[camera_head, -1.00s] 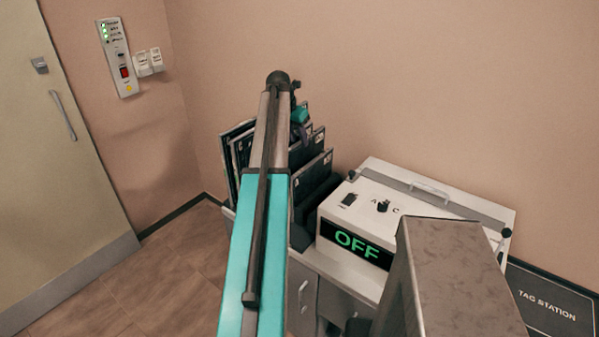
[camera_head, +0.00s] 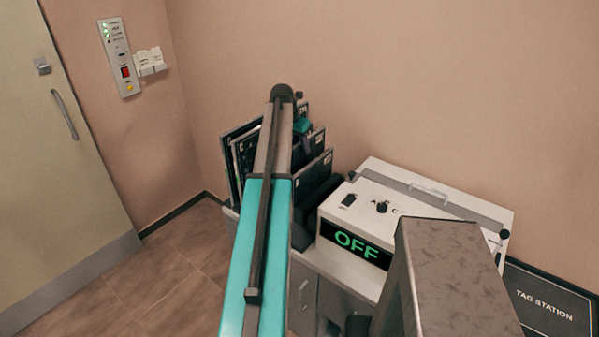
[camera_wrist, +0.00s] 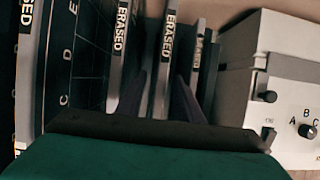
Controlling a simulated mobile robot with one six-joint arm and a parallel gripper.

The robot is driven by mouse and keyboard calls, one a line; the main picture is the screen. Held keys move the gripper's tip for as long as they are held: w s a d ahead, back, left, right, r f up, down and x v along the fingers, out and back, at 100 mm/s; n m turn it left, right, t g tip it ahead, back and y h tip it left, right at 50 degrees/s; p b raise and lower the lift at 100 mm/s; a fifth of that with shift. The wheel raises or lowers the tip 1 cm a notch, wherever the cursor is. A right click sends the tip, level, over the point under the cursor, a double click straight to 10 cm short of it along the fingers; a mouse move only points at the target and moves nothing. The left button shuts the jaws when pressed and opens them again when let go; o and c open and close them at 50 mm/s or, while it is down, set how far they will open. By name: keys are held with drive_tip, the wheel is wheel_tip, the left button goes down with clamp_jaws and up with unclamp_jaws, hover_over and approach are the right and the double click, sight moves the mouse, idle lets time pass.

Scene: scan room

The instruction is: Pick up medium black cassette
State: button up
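Several dark cassettes with grey edges stand upright in a rack beside the white machine. In the wrist view my gripper (camera_wrist: 160,98) has its two dark fingers apart, one on each side of a cassette edge marked ERASED (camera_wrist: 166,62). Gaps seem to show between the fingers and that edge. Another cassette marked ERASED (camera_wrist: 119,55) stands to its left, and a narrower one (camera_wrist: 197,55) to its right. In the head view, a mid-sized cassette (camera_head: 318,142) stands behind a shorter one (camera_head: 317,172). My arm hides part of the rack and the fingertips there.
The white machine (camera_head: 400,205) with knobs and an OFF display (camera_head: 356,244) stands close to the right of the rack. Taller cassettes (camera_head: 238,150) are at the left. A wall is behind, and a door (camera_head: 60,150) is at far left.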

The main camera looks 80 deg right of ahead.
sight(302, 150)
drive_tip(key=shift+p+x, duration=0.45)
drive_tip(key=shift+x, duration=1.15)
drive_tip(key=shift+w, duration=0.1)
clamp_jaws()
drive_tip(key=shift+r, duration=0.15)
idle(0.3)
